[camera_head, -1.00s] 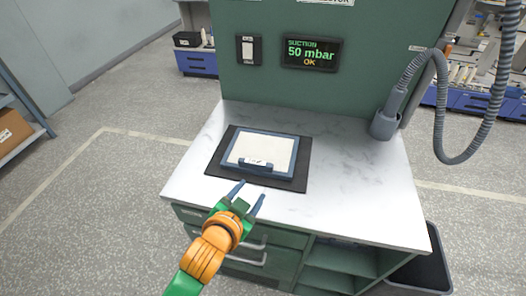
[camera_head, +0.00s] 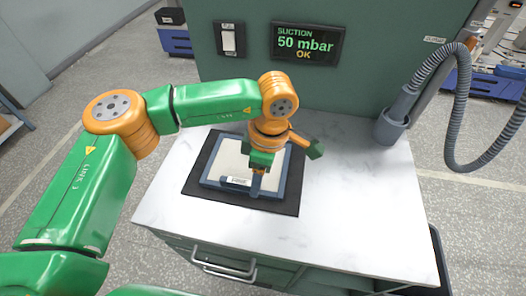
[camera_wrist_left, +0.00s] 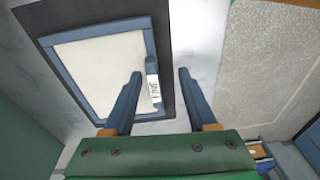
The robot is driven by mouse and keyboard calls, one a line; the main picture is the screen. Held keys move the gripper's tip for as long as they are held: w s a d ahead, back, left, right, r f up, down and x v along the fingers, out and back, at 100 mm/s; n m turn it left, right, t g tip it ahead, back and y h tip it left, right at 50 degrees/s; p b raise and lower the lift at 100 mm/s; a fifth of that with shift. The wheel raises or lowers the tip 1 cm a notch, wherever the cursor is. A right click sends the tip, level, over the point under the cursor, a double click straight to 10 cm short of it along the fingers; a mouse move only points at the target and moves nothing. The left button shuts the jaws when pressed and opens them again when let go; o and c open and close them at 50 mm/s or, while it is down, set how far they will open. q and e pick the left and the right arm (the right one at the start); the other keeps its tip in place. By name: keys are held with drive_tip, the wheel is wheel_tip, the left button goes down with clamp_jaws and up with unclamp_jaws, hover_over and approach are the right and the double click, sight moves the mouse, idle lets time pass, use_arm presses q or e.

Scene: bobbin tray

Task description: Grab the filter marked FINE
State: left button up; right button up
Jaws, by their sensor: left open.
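The filter (camera_head: 229,161) is a white panel in a blue frame, lying flat on a black mat (camera_head: 202,154) on the workbench. Its front edge has a blue handle with a white label (camera_head: 236,182). In the left wrist view the filter (camera_wrist_left: 95,70) shows with the label (camera_wrist_left: 153,88) reading FINE. My left gripper (camera_head: 257,187) is above the filter's front right part, partly hiding it. In the wrist view the left gripper (camera_wrist_left: 160,72) is open, with nothing gripped; its fingertips appear on either side of the label edge. Whether they touch the filter I cannot tell.
The white marbled benchtop (camera_head: 350,200) is clear to the right. A green panel behind carries a switch (camera_head: 229,40) and a display (camera_head: 307,43) reading SUCTION 50 mbar OK. A grey hose (camera_head: 430,75) hangs at the right from a holder (camera_head: 392,128).

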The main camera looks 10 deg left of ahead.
sight(241, 181)
use_arm(q)
drive_tip(key=shift+t+y, duration=0.4)
drive_tip(key=shift+y, duration=0.4)
drive_tip(key=a, duration=0.1)
drive_tip(key=a+r, duration=0.1)
drive_tip(key=w+a, duration=0.1)
drive_tip(key=shift+a+r, duration=0.3)
drive_tip(key=shift+a, duration=0.1)
drive_tip(key=p+x, duration=0.1)
drive_tip(key=x, duration=0.1)
drive_tip(key=p+x, duration=0.1)
drive_tip(key=d+p+x, duration=0.1)
drive_tip(key=x, duration=0.1)
drive_tip(key=shift+w+a+f, duration=0.1)
drive_tip(key=shift+f, duration=0.4)
drive_tip(key=shift+a+f, duration=0.15)
drive_tip(key=shift+f, duration=0.3)
clamp_jaws()
